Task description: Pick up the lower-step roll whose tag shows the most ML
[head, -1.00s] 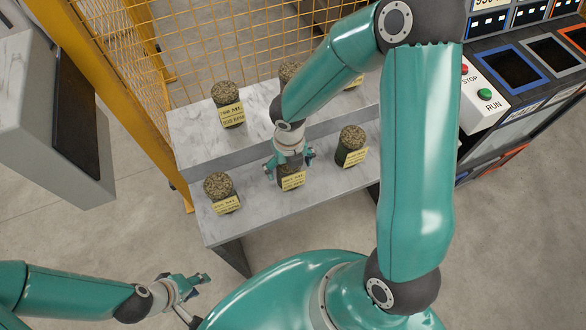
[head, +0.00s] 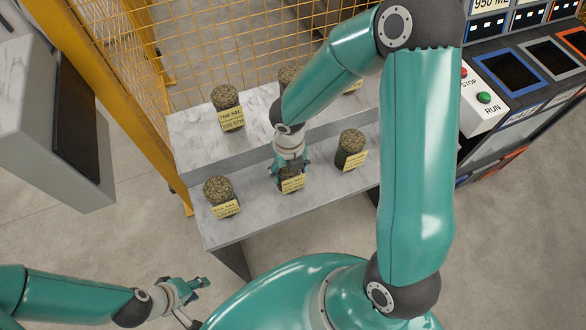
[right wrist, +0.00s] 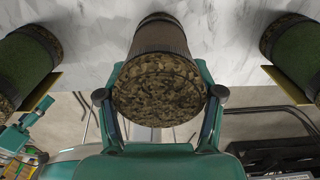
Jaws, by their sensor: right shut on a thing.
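My right gripper (head: 290,170) is shut on the middle roll (head: 292,184) of the lower step; its yellow tag faces front, its text too small to read surely. In the right wrist view this roll (right wrist: 160,85) sits between the two fingers (right wrist: 160,105). The left lower roll (head: 219,190) and the right lower roll (head: 351,146) stand on either side, each with a yellow tag too small to read surely. The lower step (head: 260,212) is pale marble. My left gripper (head: 190,290) is empty, away from the step at lower left; its fingers look apart.
The upper step (head: 195,140) carries several tagged rolls, one at left (head: 226,97) and others partly behind my right arm. A yellow mesh fence (head: 215,40) stands behind. A console with STOP and RUN buttons (head: 485,98) is at right. A grey cabinet (head: 40,110) is at left.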

